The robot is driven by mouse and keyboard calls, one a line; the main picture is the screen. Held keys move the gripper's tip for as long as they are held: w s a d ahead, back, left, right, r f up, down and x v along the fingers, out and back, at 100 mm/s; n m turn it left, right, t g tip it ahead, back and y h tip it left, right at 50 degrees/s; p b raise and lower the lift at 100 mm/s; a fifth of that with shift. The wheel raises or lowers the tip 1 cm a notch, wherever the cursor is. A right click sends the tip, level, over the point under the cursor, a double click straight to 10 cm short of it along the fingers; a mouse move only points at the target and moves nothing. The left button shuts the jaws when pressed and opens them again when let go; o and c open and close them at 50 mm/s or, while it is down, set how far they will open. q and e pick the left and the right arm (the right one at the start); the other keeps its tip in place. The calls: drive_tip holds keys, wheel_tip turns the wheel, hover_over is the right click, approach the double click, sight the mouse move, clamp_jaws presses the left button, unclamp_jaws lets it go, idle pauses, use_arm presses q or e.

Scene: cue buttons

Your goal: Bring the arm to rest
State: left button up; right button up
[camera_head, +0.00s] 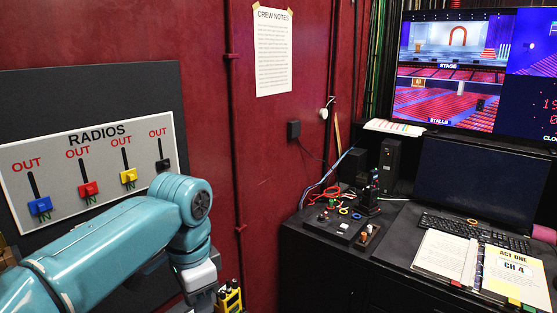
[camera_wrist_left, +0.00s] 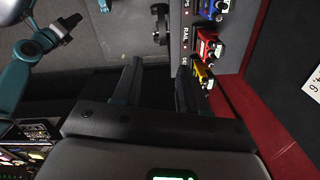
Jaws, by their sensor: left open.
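My left arm (camera_head: 130,235) comes in from the left in the head view, in front of the RADIOS panel, and bends down at the wrist. Its gripper end is at the bottom edge, where the fingers are not clear. In the left wrist view my left gripper (camera_wrist_left: 157,75) is open, its two dark fingers apart with nothing seen between them. The RADIOS panel (camera_head: 110,150) has a blue slider (camera_head: 39,206), a red slider (camera_head: 88,189), a yellow slider (camera_head: 128,176) and a black slider (camera_head: 162,165).
A yellow part (camera_head: 231,297) shows right beside the gripper end. A labelled panel with red (camera_wrist_left: 207,45) and yellow (camera_wrist_left: 203,73) controls is near the fingers in the wrist view. A black desk (camera_head: 325,265) with a keyboard (camera_head: 470,231) stands at right.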

use_arm(q)
drive_tip(key=s+d+f+n+h, duration=0.1)
drive_tip(key=s+f+n+h, duration=0.15)
drive_tip(key=f, duration=1.35)
drive_tip(key=s+d+f+n+h, duration=0.1)
drive_tip(key=s+d+f+n, duration=0.15)
drive_tip(key=f, duration=1.35)
drive_tip(key=s+a+f+n+b, duration=0.1)
drive_tip(key=s+f+n, duration=0.6)
drive_tip(key=s+f, duration=0.5)
drive_tip(key=s, duration=0.3)
drive_tip(key=shift+s+a+n+h, duration=0.15)
drive_tip(key=shift+a+n+h, duration=0.1)
drive_tip(key=shift+n+h, duration=0.1)
drive_tip(key=shift+s, duration=0.1)
